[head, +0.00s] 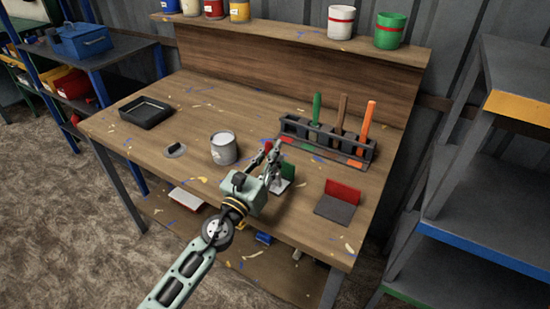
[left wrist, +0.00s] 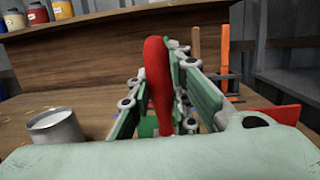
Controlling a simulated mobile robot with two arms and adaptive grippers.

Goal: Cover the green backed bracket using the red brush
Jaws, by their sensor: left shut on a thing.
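My left gripper (head: 270,155) is over the front middle of the workbench. In the left wrist view its fingers are shut on the red handle of the red brush (left wrist: 158,85), which stands roughly upright between them. The brush's bristles are hidden, and the brush is hard to make out in the head view. The green backed bracket (head: 288,171) is just right of the gripper, partly covered by it. A bit of green shows low behind the fingers in the left wrist view. I cannot tell whether the brush touches the bracket. My right gripper is out of view.
A red backed bracket (head: 342,193) stands to the right. A dark rack (head: 328,140) behind holds green, brown and orange handled brushes. An open metal can (head: 223,149) is left of the gripper, a black tray (head: 146,112) farther left. Paint pots line the shelf (head: 290,33).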

